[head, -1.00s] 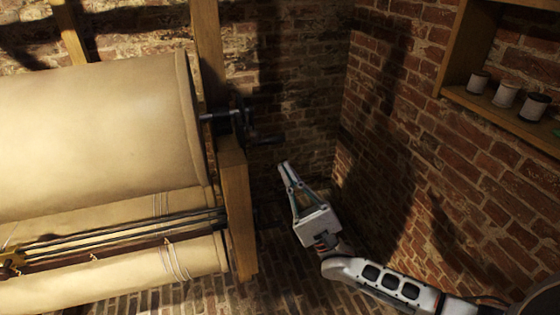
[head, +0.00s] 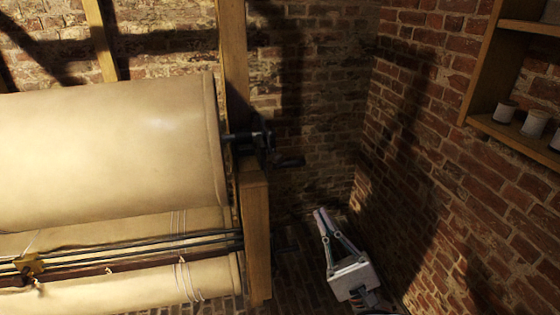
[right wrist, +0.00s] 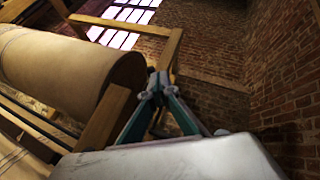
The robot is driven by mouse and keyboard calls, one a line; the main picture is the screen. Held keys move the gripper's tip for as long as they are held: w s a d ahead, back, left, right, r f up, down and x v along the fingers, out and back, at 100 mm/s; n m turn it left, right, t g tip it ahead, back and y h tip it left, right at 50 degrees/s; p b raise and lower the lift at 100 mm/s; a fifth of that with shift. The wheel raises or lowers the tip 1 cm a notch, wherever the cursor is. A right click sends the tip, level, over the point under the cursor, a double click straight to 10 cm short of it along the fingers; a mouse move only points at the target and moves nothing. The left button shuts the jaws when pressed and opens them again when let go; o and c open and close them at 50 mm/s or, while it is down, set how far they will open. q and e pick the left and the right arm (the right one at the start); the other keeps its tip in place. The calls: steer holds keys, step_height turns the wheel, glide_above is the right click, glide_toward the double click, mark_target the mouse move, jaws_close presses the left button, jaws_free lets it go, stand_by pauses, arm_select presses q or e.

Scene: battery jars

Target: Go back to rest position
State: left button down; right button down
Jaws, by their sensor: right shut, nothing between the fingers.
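My right gripper (head: 322,214) shows low in the head view, to the right of the wooden frame post, with its fingers pointing up and slightly left. Its fingertips are together and hold nothing. It is apart from the roller frame and the brick walls. The gripper also shows in the right wrist view (right wrist: 157,82), with its fingers closed in front of the roller. Most of my right arm is outside the head view. My left gripper is in neither view.
A large cloth-covered roller (head: 110,150) in a wooden frame (head: 256,235) fills the left. A dark crank (head: 262,140) sticks out from its post. A wooden shelf (head: 520,140) with jars (head: 535,124) hangs on the right brick wall (head: 440,160). The corner floor is dim.

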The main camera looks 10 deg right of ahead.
steer(key=s+a+f+n+g+h, duration=0.2)
steer(key=a+f+n+g+h, duration=0.15)
steer(key=f+n, duration=0.5)
steer(key=s+a+f+n+g+h, duration=0.2)
steer(key=a+f+n+g, duration=0.15)
steer(key=f+n, duration=0.5)
steer(key=s+d+f+n+g+h, duration=0.2)
steer(key=s+d+f+n+h, duration=0.1)
steer(key=f, duration=0.6)
steer(key=s+d+f+n+g+h, duration=0.3)
steer(key=s+d+f+n, duration=0.1)
steer(key=s+f, duration=0.4)
steer(key=shift+s+d+f+n+g, duration=0.2)
steer(key=shift+d+f+n+g, duration=0.15)
steer(key=shift+f+n, duration=0.2)
